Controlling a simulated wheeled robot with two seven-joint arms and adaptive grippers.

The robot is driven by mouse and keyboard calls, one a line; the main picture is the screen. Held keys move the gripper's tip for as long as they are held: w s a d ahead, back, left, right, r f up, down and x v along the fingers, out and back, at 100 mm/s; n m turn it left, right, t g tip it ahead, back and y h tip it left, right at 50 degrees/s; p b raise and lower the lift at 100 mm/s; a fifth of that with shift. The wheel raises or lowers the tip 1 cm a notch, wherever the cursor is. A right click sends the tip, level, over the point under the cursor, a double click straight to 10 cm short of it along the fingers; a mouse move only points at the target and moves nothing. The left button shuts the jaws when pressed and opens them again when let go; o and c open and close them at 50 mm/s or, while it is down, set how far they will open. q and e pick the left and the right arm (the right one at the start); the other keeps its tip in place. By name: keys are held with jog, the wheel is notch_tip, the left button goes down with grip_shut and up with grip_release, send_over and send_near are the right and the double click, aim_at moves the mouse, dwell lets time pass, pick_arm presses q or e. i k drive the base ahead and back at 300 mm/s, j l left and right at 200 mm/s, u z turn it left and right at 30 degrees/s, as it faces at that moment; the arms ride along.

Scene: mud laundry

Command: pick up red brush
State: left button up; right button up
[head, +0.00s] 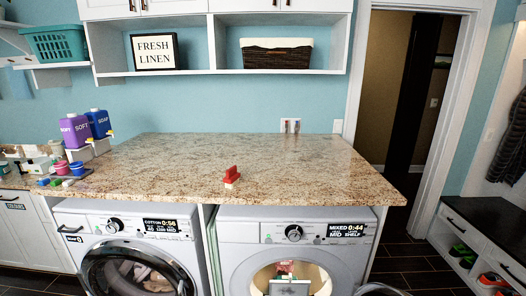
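Neither of my grippers shows in the head view.
Purple (75,130) and blue (98,123) soap jugs stand at the counter's left, beside small coloured items. Two front-loading machines (130,222) sit below the counter. A shelf above holds a sign (154,51) and a basket (277,57). The counter around the brush is clear.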

aim_at(231, 180)
jog(key=i+j+z, duration=0.3)
jog(key=j+z, duration=0.15)
jog(key=j, duration=1)
jog(key=j+z, duration=0.45)
jog(key=j, duration=1)
jog(key=i, duration=0.05)
